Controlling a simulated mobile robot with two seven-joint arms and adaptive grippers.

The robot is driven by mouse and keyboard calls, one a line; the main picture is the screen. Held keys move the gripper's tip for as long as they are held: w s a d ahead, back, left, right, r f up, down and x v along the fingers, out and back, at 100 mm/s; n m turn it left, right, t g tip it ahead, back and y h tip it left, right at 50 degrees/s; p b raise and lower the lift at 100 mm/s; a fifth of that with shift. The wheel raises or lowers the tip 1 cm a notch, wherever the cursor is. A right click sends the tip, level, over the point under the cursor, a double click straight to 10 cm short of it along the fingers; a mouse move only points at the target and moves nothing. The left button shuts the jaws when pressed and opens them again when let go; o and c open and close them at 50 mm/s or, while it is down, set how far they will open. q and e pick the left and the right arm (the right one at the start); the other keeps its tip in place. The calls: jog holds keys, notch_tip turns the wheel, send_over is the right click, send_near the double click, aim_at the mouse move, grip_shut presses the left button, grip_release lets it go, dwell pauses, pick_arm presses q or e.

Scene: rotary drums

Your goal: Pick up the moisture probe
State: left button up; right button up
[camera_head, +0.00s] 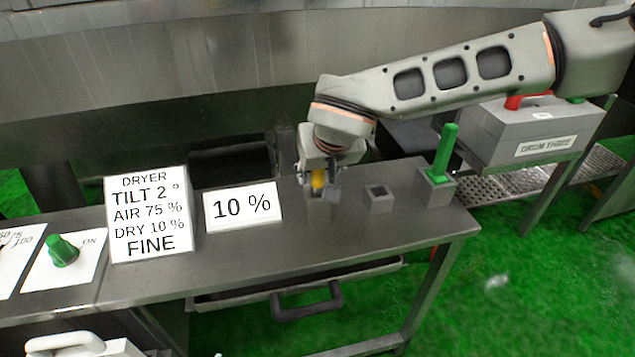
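My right gripper (320,187) points down over the grey steel bench. A yellow upright piece (318,179), which may be the handle of the moisture probe, shows between its fingers. Below it is a small grey block holder (318,211); the yellow piece seems to stand in it or just above it. The fingers are beside the yellow piece, but I cannot tell whether they press on it. A green rod (446,148) stands upright in another grey block (435,188) to the right. No label shows which rod is the probe. My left gripper is not in view.
An empty grey socket block (379,199) stands between the two holders. A "10 %" card (242,207) and a dryer settings sign (149,215) stand left on the bench (270,255). A green knob (63,251) is farther left. A "DRUM THREE" box (535,130) is at right.

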jog(key=shift+x, duration=1)
grip_shut()
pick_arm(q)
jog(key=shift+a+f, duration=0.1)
pick_arm(e)
jog(key=shift+r, duration=0.1)
